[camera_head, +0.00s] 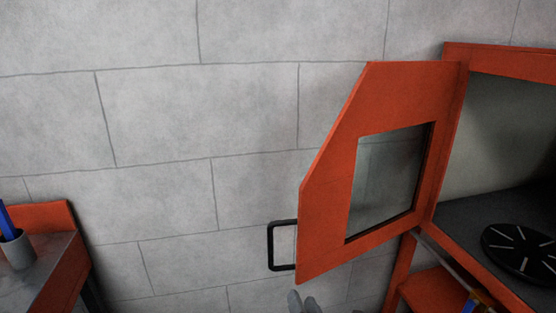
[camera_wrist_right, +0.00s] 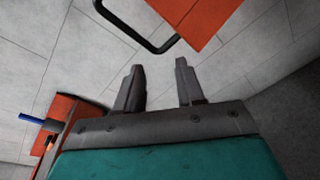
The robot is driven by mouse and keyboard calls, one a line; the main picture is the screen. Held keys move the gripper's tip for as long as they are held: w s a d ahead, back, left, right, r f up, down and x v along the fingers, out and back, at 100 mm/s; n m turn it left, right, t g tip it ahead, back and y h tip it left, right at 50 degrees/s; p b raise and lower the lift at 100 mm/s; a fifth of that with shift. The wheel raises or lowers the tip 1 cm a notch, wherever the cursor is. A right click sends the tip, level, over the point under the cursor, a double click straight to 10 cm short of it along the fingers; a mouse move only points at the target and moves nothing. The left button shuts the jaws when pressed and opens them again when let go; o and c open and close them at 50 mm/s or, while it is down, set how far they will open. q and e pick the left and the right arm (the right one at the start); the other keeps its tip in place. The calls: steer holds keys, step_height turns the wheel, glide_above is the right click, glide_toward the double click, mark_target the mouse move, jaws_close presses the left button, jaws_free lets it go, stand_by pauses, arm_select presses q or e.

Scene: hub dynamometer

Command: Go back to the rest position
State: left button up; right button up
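My right gripper (camera_head: 304,302) shows only its grey fingertips at the bottom edge of the head view, below the open door. In the right wrist view its two fingers (camera_wrist_right: 160,88) stand apart with nothing between them. The orange door (camera_head: 330,190) with a window stands swung open from the orange cabinet (camera_head: 450,120). Its black handle (camera_head: 271,246) is on the door's left edge. In the right wrist view the handle (camera_wrist_right: 140,35) lies beyond the fingertips, apart from them. My left gripper is in neither view.
A black round plate with light radial lines (camera_head: 522,252) lies on the cabinet's dark floor. An orange bench (camera_head: 45,217) with a grey cup (camera_head: 16,252) holding a blue item stands at the left. Wall shows between bench and door.

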steer(key=s+d+f+m+g, duration=0.1)
steer(key=s+d+f+m, duration=0.2)
steer(key=s+m, duration=0.3)
steer(key=s+d+f+m+g+h, duration=0.1)
steer(key=s+d+m, duration=0.4)
steer(key=m, duration=0.8)
steer(key=s+d+f+m+g, duration=0.3)
steer(key=s+d+f+m, duration=0.1)
steer(key=s+m, duration=0.4)
steer(key=shift+s+d+f+m+h, duration=0.15)
steer(key=shift+s+f+m+h, duration=0.15)
steer(key=shift+f+m, duration=0.55)
